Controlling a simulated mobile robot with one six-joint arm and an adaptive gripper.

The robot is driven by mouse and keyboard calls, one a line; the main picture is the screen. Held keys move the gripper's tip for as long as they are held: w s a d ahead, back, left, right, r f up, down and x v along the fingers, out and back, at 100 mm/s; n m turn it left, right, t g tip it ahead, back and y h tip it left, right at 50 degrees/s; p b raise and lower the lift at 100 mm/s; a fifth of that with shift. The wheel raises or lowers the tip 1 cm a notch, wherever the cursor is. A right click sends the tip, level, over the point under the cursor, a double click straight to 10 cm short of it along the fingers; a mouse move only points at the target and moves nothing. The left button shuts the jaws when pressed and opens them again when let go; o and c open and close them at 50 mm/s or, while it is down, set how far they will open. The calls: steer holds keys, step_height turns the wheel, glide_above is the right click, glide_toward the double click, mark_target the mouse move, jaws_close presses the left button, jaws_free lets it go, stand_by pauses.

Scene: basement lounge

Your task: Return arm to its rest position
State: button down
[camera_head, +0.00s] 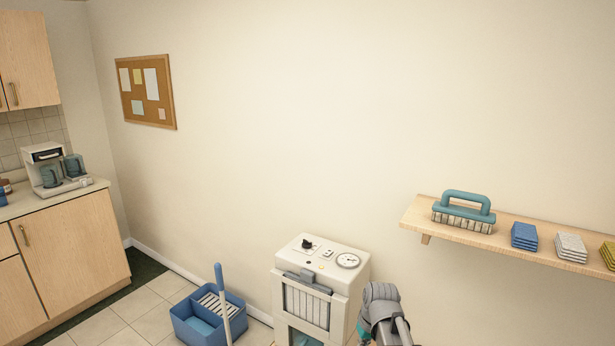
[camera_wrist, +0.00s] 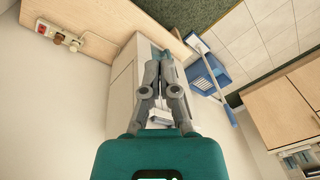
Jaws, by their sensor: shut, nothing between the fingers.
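My gripper (camera_wrist: 158,58) shows in the wrist view, its two grey fingers drawn together with nothing between them. Its teal body fills the bottom middle of that view. The fingers point toward a white machine (camera_wrist: 123,78), which is partly hidden behind them. In the head view, a grey part of my arm shows at the bottom, right of the white machine (camera_head: 348,279). The fingertips cannot be made out there.
A wall shelf (camera_head: 413,213) holds a teal-handled brush (camera_head: 466,208) and stacked pads (camera_head: 524,236), to the right of my arm. A blue mop bucket (camera_head: 182,318) stands left of the machine. A wooden counter (camera_head: 75,255) is farther left.

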steer(key=s+d+m+h, duration=0.1)
steer(key=s+d+m, duration=0.1)
steer(key=s, duration=0.6)
steer(key=shift+s+f+m+g+h, duration=0.3)
steer(key=shift+f+g, duration=0.1)
